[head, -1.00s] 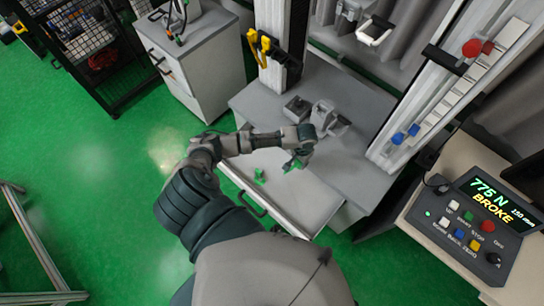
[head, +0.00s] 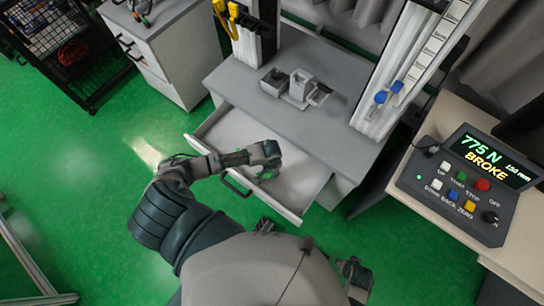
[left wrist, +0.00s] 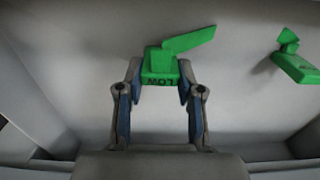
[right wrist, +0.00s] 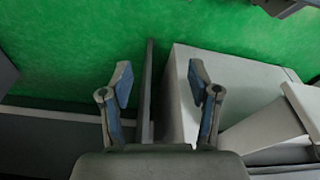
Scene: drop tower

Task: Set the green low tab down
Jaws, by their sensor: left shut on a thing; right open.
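The green low tab (left wrist: 160,66), a small block with "LOW" on its face and a slanted arm, is between the fingers of my left gripper (left wrist: 160,78) in the left wrist view. The gripper is shut on it. In the head view, my left gripper (head: 268,164) is down inside the open drawer (head: 222,128) and mostly hides the tab. I cannot tell whether the tab touches the drawer floor. My right gripper (right wrist: 160,70) is open and empty in the right wrist view.
A second green piece (left wrist: 295,62) lies to the right on the drawer floor. The grey bench top (head: 325,125) above the drawer carries a grey fixture (head: 300,85). A control box (head: 465,185) reading "775 N BROKE" stands at the right. The drawer's right part looks clear.

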